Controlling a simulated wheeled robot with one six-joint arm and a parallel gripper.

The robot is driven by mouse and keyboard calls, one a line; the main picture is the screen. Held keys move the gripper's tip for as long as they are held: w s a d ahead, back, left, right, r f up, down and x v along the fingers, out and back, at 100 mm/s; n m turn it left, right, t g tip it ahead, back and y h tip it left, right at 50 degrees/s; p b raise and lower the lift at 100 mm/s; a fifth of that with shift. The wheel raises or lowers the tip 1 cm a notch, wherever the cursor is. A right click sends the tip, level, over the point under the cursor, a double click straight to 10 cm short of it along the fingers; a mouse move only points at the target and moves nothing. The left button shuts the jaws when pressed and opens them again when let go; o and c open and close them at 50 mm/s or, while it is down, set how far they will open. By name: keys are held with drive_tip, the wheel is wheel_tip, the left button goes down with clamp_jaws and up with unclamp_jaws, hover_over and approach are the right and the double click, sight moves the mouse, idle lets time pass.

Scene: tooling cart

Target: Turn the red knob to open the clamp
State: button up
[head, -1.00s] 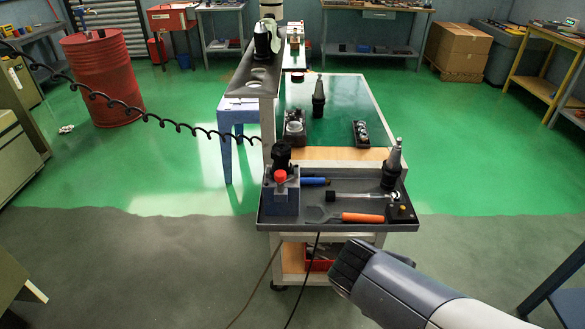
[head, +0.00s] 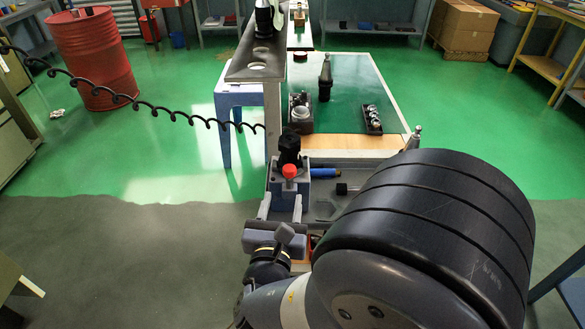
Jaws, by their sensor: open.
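The red knob (head: 289,171) sits on top of the blue-grey clamp block (head: 285,198) at the left end of the cart's tray. A black tool holder (head: 289,147) stands upright just behind the knob, at the clamp. My gripper (head: 281,203) is open. Its two pale fingers point away from me, one near each side of the block's front, lower in the picture than the knob. Whether the fingers touch the block cannot be told. The knob looks free of the fingers. My arm hides the right part of the tray.
A blue-handled tool (head: 325,172) and a flat grey tool (head: 325,209) lie in the dark tray (head: 350,163), right of the clamp. A grey shelf (head: 252,70) rises behind on the left. A coiled black cable (head: 150,108) hangs at left.

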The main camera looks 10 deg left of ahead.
sight(289, 176)
drive_tip(key=w, duration=0.3)
drive_tip(key=w+p, duration=0.1)
drive_tip(key=w, duration=0.2)
drive_tip(key=w+a, duration=0.1)
drive_tip(key=w, duration=0.3)
drive_tip(key=c, duration=1)
